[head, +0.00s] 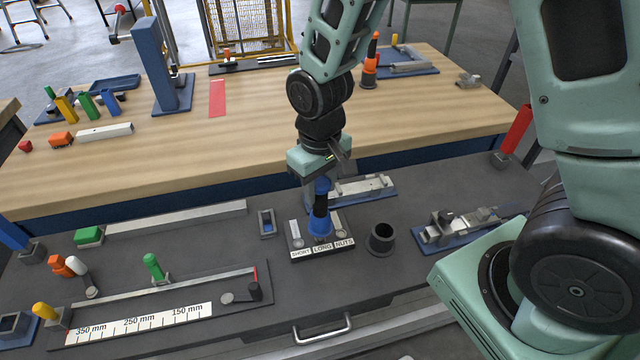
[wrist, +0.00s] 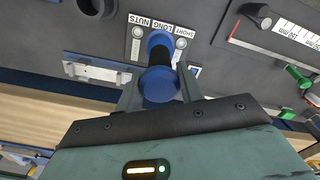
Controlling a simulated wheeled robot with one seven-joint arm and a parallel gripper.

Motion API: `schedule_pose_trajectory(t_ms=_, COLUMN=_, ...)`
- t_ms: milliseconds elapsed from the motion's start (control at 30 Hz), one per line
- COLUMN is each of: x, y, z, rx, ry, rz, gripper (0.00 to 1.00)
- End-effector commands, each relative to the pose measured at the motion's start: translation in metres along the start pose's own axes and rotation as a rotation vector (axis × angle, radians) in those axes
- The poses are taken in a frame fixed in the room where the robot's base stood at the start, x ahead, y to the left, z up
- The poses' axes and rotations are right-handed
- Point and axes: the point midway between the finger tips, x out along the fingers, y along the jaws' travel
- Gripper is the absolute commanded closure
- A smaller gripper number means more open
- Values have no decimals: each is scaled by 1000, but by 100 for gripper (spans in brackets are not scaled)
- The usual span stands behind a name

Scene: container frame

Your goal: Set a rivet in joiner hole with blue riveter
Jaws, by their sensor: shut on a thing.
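The blue riveter (head: 319,222), blue with a black middle, stands upright over the rivet tray (head: 298,254) marked SHORT, LONG and NUTS. My gripper (head: 322,183) is above the tray, shut on the riveter's upper part. In the wrist view the riveter (wrist: 159,86) is between the two fingers, its nose end over the LONG place of the tray (wrist: 133,48). Whether the nose touches the tray or a rivet is hidden. A light metal piece on a blue base (head: 350,190) lies just behind the tray; I cannot tell whether it has the joiner hole.
A dark cup (head: 381,240) stands close to the right of the tray. A metal clamp fixture on a blue base (head: 465,226) is farther right. A small blue-lined holder (head: 267,223) is left of the tray. A ruler jig (head: 150,322) lies front left.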

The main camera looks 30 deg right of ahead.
Motion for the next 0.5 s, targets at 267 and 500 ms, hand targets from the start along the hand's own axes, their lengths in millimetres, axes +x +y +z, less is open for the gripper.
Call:
schedule_pose_trajectory(t_ms=267, x=-24, y=0, z=0, rx=0, ry=1, rz=0, gripper=82)
schedule_pose_trajectory(t_ms=500, x=-42, y=0, z=0, rx=0, ry=2, rz=0, gripper=82)
